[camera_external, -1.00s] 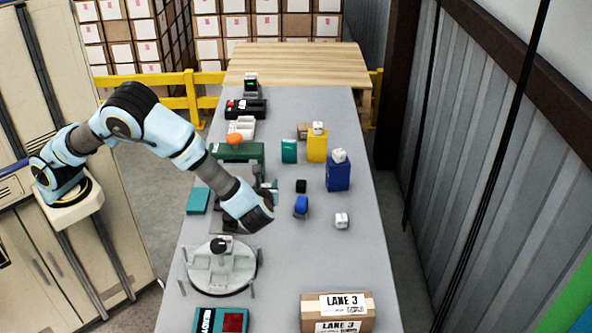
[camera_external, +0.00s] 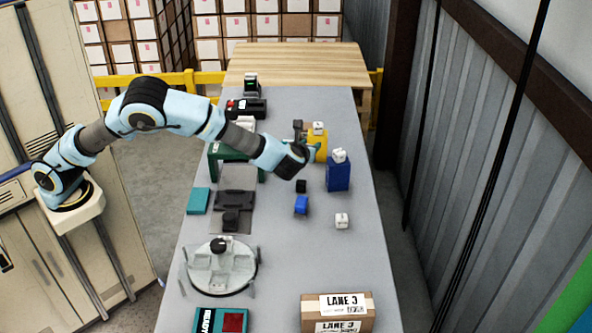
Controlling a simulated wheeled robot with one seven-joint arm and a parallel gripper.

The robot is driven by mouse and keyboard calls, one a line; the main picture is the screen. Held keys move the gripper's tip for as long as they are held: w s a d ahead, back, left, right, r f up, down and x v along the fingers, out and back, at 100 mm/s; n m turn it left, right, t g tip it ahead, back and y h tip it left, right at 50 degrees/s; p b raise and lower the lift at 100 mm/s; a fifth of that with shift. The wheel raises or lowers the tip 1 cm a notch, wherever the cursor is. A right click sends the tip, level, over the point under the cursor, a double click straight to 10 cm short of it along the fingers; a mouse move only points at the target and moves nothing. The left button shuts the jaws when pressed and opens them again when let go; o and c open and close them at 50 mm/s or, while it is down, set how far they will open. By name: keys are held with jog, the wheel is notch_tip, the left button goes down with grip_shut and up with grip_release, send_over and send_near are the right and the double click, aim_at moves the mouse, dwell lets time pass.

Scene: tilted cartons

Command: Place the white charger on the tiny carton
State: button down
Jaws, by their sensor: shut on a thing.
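My gripper (camera_external: 309,150) is over the far part of the table, in front of and partly covering the yellow carton (camera_external: 322,146). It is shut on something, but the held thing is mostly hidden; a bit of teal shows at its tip. Small white blocks, one of which may be the white charger, sit on the yellow carton (camera_external: 318,128), on the blue carton (camera_external: 339,155) and on the bare table (camera_external: 341,220). A small dark and brown shape (camera_external: 298,125) behind the gripper may be the tiny carton; I cannot tell.
A blue item (camera_external: 301,204) and a black block (camera_external: 301,186) lie mid-table. A round grey fixture (camera_external: 221,268) stands at front left, a LANE 3 box (camera_external: 337,311) at front right. A teal box (camera_external: 198,201) is at the left edge.

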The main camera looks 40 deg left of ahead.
jog(key=w+a+m+t+h+b, duration=0.1)
jog(key=w+a+m+h, duration=0.1)
jog(key=w, duration=0.6)
jog(key=w+a+m+h+b, duration=0.1)
jog(key=w+a+m+h, duration=0.1)
jog(key=w, duration=0.6)
notch_tip(320, 180, up, 3)
jog(key=m+g+h+b, duration=0.3)
jog(key=m+h+b, duration=0.1)
jog(key=m+h, duration=0.65)
send_over(309, 126)
jog(key=shift+g+h, duration=0.3)
jog(key=shift+h, duration=0.15)
notch_tip(309, 126, down, 10)
jog(key=shift+f+p, duration=0.15)
jog(key=shift+p, duration=0.7)
jog(key=shift+f+p, duration=0.4)
jog(key=shift+f, duration=1.85)
jog(key=shift+f, duration=0.15)
jog(key=shift+c, duration=2.2)
grip_release()
